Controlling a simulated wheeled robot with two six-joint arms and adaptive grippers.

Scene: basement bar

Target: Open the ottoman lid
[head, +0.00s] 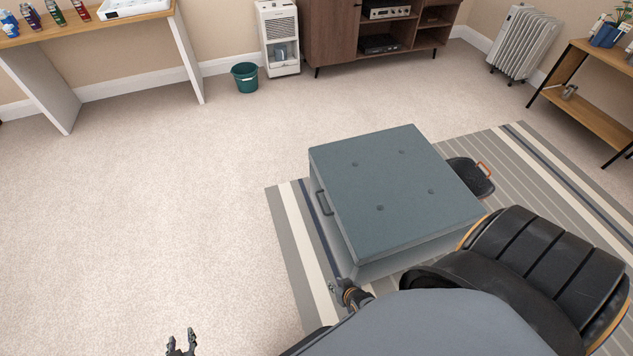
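The ottoman (365,262) is a blue-grey box on the striped rug, right of centre in the head view. Its lid (395,185) is closed flat, with several button dimples on top. A dark handle (323,203) is on its left side. My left gripper (181,343) is at the bottom edge, its fingers apart and empty, well away from the ottoman towards the lower left. My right gripper (334,287) shows only as a small end near the ottoman's lower front corner; its fingers are not clear, and contact with the ottoman cannot be told.
The striped rug (295,215) lies underneath. Open carpet spreads to the left, with a green bucket (245,78) far back.

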